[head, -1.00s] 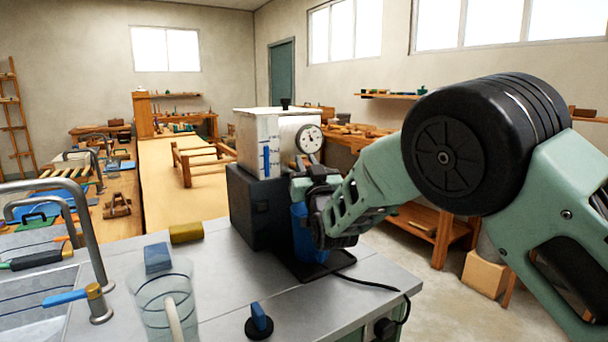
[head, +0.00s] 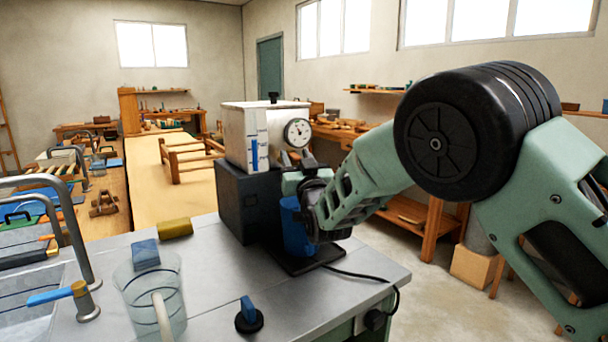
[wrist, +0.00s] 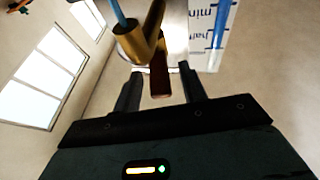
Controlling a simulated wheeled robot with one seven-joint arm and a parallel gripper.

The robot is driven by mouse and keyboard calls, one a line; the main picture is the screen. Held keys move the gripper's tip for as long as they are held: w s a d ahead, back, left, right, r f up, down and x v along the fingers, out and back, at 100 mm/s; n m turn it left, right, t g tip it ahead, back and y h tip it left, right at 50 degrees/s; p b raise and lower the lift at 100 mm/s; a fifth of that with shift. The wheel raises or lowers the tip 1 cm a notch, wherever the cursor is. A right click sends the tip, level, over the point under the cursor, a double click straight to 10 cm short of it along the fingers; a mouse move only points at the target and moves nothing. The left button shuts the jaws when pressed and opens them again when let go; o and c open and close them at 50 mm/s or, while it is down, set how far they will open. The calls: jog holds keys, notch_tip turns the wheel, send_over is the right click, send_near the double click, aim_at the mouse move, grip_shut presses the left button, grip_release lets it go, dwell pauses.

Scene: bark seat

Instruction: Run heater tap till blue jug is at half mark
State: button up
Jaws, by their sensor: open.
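The white heater (head: 262,135) with a round dial stands on a black stand (head: 235,205); its sight strip (head: 254,155) shows blue low down. The blue jug (head: 297,232) is below the tap side, partly hidden by my gripper (head: 306,188), so its level cannot be read. In the wrist view, the brass tap (wrist: 132,42) and its brown lever (wrist: 160,78) show; my gripper's open fingers (wrist: 158,80) stand either side of the lever. A thin blue streak (wrist: 119,14) at the brass spout looks like water. The strip's marks (wrist: 225,35) are partly in view.
A curved metal pipe (head: 85,245) is at left. A cable crosses the right edge.

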jog(key=b+v, duration=0.3)
jog(key=v, duration=1.4)
jog(key=shift+d, duration=0.1)
